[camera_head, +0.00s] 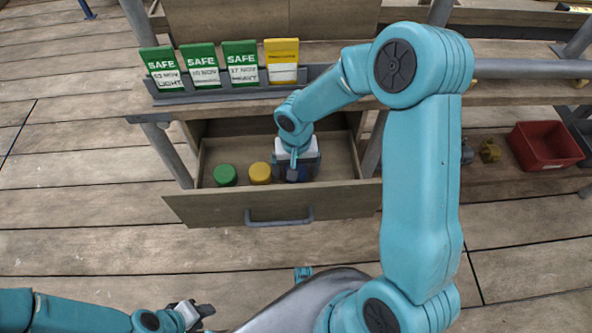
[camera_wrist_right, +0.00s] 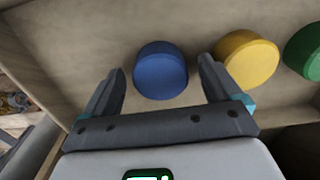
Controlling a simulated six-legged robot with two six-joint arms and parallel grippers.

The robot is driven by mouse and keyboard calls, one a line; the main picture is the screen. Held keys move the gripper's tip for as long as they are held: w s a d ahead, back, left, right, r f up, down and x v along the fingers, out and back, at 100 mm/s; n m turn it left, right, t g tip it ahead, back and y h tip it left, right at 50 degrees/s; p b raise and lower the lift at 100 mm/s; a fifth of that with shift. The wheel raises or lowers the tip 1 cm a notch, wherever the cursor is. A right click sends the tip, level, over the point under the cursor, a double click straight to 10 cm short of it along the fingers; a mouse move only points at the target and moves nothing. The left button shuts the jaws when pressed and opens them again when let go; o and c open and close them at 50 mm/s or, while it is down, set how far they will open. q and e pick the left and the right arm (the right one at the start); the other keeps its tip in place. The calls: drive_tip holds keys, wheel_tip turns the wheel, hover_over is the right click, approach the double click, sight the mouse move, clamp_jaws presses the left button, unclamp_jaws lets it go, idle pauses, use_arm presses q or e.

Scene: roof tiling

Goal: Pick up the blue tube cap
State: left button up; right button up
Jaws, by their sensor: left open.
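The blue tube cap (camera_wrist_right: 160,70) lies on the floor of the open drawer (camera_head: 215,208). In the right wrist view it sits between and a little beyond the fingertips of my right gripper (camera_wrist_right: 161,72), which is open, with a gap on each side. In the head view my right gripper (camera_head: 297,172) reaches down into the drawer and hides most of the blue cap. My left gripper (camera_head: 197,309) is open and empty at the bottom left, far from the drawer.
A yellow cap (camera_head: 260,173) and a green cap (camera_head: 225,175) lie left of the blue one in the drawer. Three green cards and a yellow card (camera_head: 282,61) stand on the shelf above. A red bin (camera_head: 545,146) is at the right.

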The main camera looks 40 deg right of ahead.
drive_tip(key=c, duration=0.9)
drive_tip(key=shift+c, duration=0.2)
wheel_tip(320, 180, up, 20)
drive_tip(key=p, duration=0.4)
drive_tip(key=shift+p, duration=0.35)
